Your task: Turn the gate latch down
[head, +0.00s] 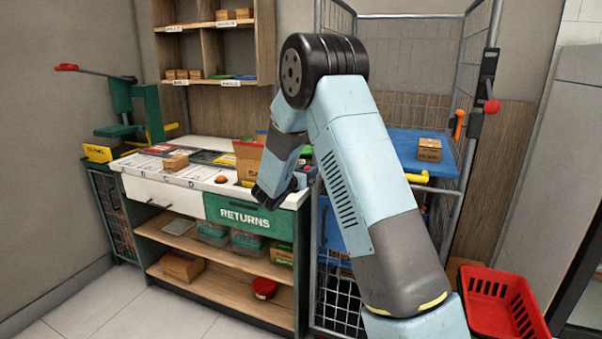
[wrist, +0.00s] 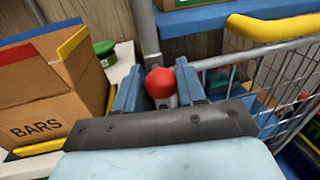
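A red ball knob (wrist: 160,83) shows in the wrist view, at the foot of a grey upright post (wrist: 146,28). My gripper (wrist: 158,85) is open, with one blue finger on each side of the knob. Narrow gaps show between knob and fingers, and I cannot tell whether they touch. Another red knob (head: 491,106) sits on a dark latch-like fitting (head: 486,72) on the cage's right post. I cannot tell which is the gate latch.
An open BARS carton (wrist: 45,100) stands close left of my gripper. A yellow bar (wrist: 285,25) and wire mesh (wrist: 290,85) are close on its right. The counter (head: 165,190) is left, and a red basket (head: 500,305) is on the floor at the right.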

